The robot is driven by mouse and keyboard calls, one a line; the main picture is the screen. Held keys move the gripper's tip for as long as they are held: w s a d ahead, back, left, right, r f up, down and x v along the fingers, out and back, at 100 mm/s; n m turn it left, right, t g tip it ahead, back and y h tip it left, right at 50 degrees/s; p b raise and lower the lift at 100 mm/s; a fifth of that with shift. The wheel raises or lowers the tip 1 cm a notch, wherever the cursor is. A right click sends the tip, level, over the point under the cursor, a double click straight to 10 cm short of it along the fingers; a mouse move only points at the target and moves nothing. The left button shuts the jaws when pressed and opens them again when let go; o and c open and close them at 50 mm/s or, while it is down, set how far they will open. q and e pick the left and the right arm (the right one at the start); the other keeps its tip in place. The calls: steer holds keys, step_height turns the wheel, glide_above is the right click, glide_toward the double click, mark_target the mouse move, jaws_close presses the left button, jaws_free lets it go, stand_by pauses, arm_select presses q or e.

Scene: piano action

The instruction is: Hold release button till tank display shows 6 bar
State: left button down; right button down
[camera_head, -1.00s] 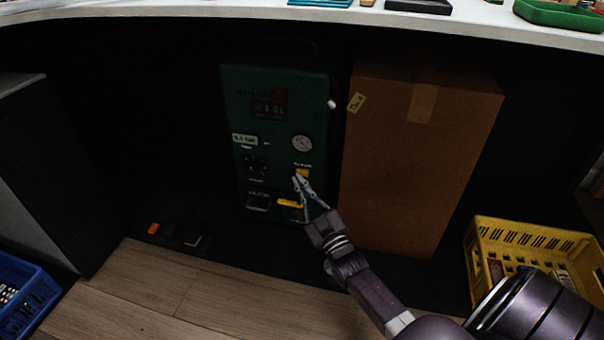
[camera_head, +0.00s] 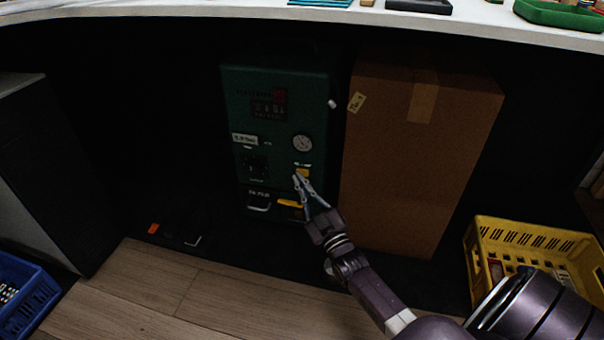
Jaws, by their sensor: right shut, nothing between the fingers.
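The green compressor unit (camera_head: 285,105) stands on the floor under the table. A dark panel with pale figures (camera_head: 268,109) is near its top, with a small white label strip (camera_head: 244,139) lower left. The figures on both are too small and blurred to read surely. My left gripper is not in view.
A tall cardboard box (camera_head: 415,165) stands close to the unit's right side. A yellow crate (camera_head: 530,230) is on the floor at right, near my arm. A blue crate (camera_head: 35,300) is at lower left. The white tabletop (camera_head: 300,13) overhangs the unit.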

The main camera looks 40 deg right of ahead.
steer(key=shift+w+d, duration=0.1)
steer(key=shift+d, duration=0.1)
steer(key=shift+w+d, duration=0.3)
steer(key=shift+d, duration=0.05)
stand_by(2.5)
stand_by(2.9)
steer(key=shift+s+a+p, duration=0.55)
steer(key=shift+a, duration=0.15)
steer(key=shift+s, duration=0.1)
